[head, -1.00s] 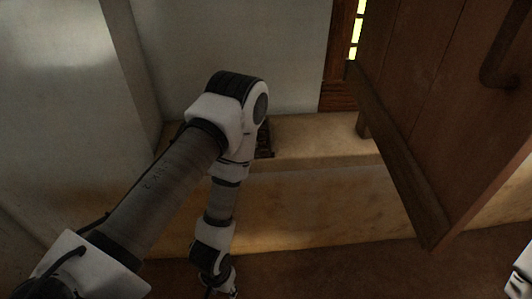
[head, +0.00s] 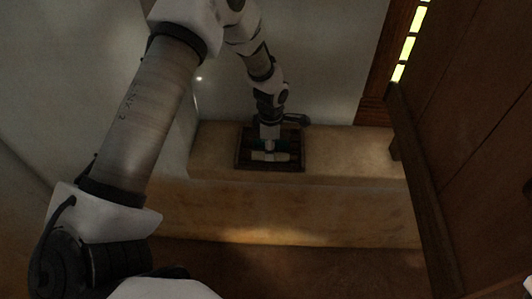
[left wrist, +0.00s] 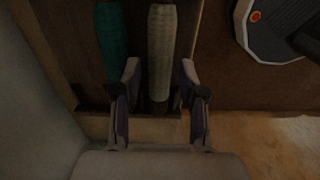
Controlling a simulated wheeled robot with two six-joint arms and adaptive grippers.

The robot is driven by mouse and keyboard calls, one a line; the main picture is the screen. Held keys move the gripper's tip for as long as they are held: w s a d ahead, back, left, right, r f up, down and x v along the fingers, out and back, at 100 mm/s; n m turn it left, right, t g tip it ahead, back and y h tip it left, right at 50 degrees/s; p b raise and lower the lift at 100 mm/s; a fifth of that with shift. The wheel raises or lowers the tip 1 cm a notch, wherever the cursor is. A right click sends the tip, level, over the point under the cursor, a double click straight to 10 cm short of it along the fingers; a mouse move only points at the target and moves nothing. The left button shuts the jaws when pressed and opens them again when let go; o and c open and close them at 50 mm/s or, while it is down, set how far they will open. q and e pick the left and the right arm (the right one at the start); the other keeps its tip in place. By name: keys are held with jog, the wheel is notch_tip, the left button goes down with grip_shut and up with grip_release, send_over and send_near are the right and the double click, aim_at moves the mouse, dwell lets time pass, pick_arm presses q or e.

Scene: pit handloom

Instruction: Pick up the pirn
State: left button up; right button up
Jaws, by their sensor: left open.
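A pale, cream-wound pirn (head: 270,156) lies in a dark shallow wooden tray (head: 240,152) on the ledge. In the left wrist view the pale pirn (left wrist: 161,40) runs up the picture beside a teal pirn (left wrist: 112,38). My left gripper (head: 268,146) points down over the tray. In the left wrist view its two fingers (left wrist: 160,72) are open, one on each side of the pale pirn's near end, with visible gaps. I cannot tell how far the fingertips are above it.
The tray sits on an earthen ledge (head: 350,160) against a pale wall (head: 320,60). A large wooden panel (head: 475,130) stands at the right, beyond some bare ledge. A barred window (head: 408,45) shows behind it.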

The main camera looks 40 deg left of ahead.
pick_arm(q)
notch_tip(320, 180, down, 2)
jog(key=shift+f, duration=0.2)
grip_shut()
jog(key=shift+r, duration=0.1)
